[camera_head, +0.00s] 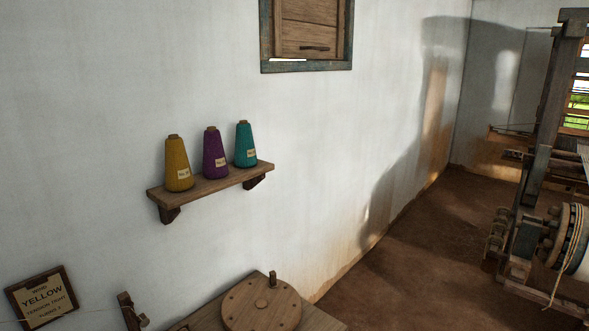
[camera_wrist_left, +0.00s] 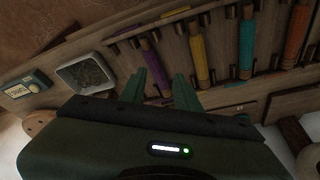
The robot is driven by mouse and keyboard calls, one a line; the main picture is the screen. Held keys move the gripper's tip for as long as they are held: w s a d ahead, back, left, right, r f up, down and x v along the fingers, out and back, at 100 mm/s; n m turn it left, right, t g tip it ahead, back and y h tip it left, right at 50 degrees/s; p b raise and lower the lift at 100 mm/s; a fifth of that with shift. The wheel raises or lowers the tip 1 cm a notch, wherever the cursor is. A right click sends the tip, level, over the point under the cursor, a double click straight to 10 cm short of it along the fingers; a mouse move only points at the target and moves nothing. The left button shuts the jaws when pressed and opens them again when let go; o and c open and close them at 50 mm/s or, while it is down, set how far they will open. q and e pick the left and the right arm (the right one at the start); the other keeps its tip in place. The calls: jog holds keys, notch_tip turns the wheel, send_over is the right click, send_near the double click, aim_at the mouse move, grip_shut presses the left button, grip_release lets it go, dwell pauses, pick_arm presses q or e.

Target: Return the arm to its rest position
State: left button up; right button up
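Neither gripper nor arm shows in the head view. In the left wrist view my left gripper (camera_wrist_left: 160,78) points at a wooden rack. Its two green fingers stand apart with a gap between them, and I see nothing held. A purple bobbin (camera_wrist_left: 153,55) lies behind the gap; whether it touches a finger I cannot tell. To its right on the rack are a yellow bobbin (camera_wrist_left: 197,50), a teal bobbin (camera_wrist_left: 246,48) and an orange bobbin (camera_wrist_left: 296,35). My right gripper is in no view.
A wall shelf (camera_head: 215,184) carries yellow (camera_head: 178,165), purple (camera_head: 214,155) and teal (camera_head: 245,145) cones. The loom (camera_head: 538,170) stands right; the floor (camera_head: 420,240) between is clear. A grey tray (camera_wrist_left: 86,73) lies left of the bobbins.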

pick_arm(q)
jog(key=s+d+r+m+h, duration=0.1)
jog(key=s+d+r+m, duration=0.3)
jog(key=s, duration=0.5)
jog(key=s+d+r+m+h, duration=0.1)
jog(key=s+d+r+m, duration=0.1)
jog(key=s+r, duration=0.55)
jog(key=s+f+g+b, duration=0.1)
jog(key=s+f, duration=0.1)
jog(key=f, duration=1.4)
jog(key=s+f+b, duration=0.1)
jog(key=s+f, duration=0.1)
jog(key=f, duration=1.3)
jog(key=s+a+f+g+b, duration=0.1)
jog(key=s+a+f+b, duration=0.1)
jog(key=s+f, duration=1.4)
jog(key=shift+a+f, duration=0.35)
jog(key=shift+a, duration=0.35)
